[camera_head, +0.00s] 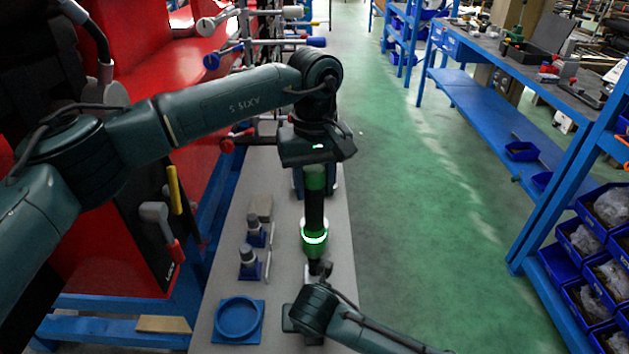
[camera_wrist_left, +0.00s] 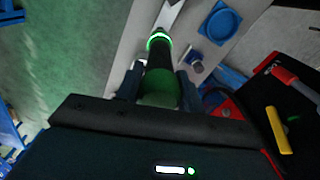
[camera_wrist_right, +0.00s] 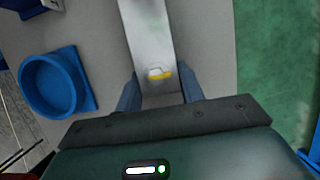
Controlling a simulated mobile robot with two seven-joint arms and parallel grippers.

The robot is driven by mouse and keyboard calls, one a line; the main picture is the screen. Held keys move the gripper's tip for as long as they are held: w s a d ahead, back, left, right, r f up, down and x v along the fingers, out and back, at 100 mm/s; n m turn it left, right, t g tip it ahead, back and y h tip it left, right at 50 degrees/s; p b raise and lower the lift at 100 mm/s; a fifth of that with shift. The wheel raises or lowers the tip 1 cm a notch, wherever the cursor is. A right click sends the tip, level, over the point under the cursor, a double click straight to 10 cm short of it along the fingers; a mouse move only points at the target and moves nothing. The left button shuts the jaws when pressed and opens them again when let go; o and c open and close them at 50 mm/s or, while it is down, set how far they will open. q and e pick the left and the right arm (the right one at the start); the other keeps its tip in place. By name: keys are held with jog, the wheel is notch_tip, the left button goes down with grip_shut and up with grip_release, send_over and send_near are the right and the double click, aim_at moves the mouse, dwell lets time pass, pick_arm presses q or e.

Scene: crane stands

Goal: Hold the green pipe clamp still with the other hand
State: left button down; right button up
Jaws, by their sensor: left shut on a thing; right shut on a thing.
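The green pipe clamp (camera_head: 315,237) has a black and green grip with a bright green ring, and lies lengthwise along the grey bench. A grey metal bar (camera_wrist_right: 146,35) with a yellow mark runs on from its ringed end. My left gripper (camera_head: 315,175) is shut on the green far end of the grip; the left wrist view (camera_wrist_left: 158,82) shows its fingers on both sides. My right gripper (camera_wrist_right: 160,90) is shut on the metal bar at the near end. In the head view, its fingers are mostly hidden by my right wrist.
On the grey bench top (camera_head: 222,287), left of the clamp, are a blue round holder (camera_head: 238,318) and two blue-based grey fittings (camera_head: 249,262). Red panels rise at the left. A blue workbench (camera_head: 530,85) and blue bins (camera_head: 592,240) stand right, across clear green floor.

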aim_at(315, 170)
pick_arm(q)
jog(key=shift+f, duration=1)
pick_arm(e)
jog(key=shift+r, duration=0.1)
dwell(3.6)
pick_arm(q)
jog(key=shift+r, duration=2.6)
pick_arm(e)
jog(key=o, duration=1.2)
